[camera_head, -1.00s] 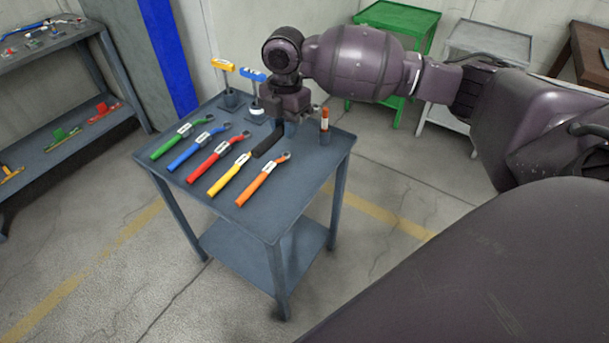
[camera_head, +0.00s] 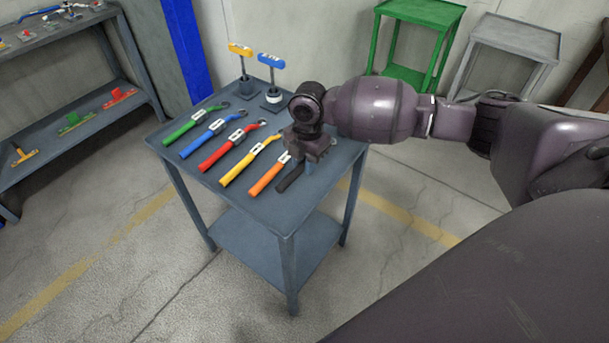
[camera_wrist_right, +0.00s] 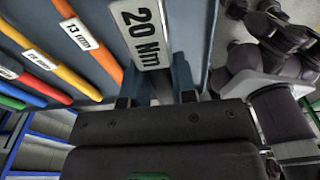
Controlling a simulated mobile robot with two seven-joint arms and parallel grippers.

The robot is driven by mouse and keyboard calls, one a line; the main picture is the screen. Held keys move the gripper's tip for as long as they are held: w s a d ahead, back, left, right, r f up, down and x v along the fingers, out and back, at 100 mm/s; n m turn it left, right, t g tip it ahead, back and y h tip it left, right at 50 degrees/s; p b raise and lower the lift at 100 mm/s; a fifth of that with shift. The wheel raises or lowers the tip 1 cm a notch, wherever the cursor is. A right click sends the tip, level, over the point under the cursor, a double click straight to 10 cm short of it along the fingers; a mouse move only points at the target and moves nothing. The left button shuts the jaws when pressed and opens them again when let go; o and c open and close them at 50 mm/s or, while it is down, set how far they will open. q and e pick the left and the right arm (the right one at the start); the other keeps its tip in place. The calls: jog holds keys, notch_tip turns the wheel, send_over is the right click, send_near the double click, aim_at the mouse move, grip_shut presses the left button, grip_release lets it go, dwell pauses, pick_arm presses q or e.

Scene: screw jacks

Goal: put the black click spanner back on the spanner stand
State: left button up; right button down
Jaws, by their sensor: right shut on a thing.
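The black click spanner (camera_head: 289,179) is at the right end of the row of spanners, beside the orange one. Its dark handle end sticks out below my right gripper (camera_head: 307,165), and the gripper hides the rest. In the right wrist view a white "20 Nm" label (camera_wrist_right: 143,30) is at the fingers of my right gripper (camera_wrist_right: 158,92), which is shut on the spanner. The spanner stand (camera_head: 262,209) is the blue-grey table-like rack under the row. I cannot tell whether the black spanner touches its top. My left gripper is not in view.
Green (camera_head: 193,126), blue (camera_head: 205,138), red (camera_head: 226,149), yellow (camera_head: 247,163) and orange (camera_head: 268,175) spanners lie side by side, the orange one close to my gripper. Yellow (camera_head: 240,49) and blue (camera_head: 271,60) T-handled tools stand at the back of the top.

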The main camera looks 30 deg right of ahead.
aim_at(305, 185)
notch_tip(305, 185, down, 4)
jog(key=shift+f+b, duration=0.25)
jog(key=shift+b, duration=0.25)
jog(key=shift+f, duration=0.35)
jog(key=shift+r, duration=0.1)
jog(key=shift+f, duration=0.2)
jog(key=c, duration=1)
grip_release()
jog(key=shift+c, duration=0.2)
jog(key=shift+o, duration=1)
jog(key=r, duration=0.3)
jog(key=r+p, duration=0.1)
jog(key=r, duration=0.3)
jog(key=r+p, duration=0.1)
jog(key=r, duration=0.3)
jog(key=shift+w+d+r, duration=0.1)
jog(key=shift+w+d, duration=0.05)
jog(key=shift+d, duration=0.2)
jog(key=shift+r, duration=0.55)
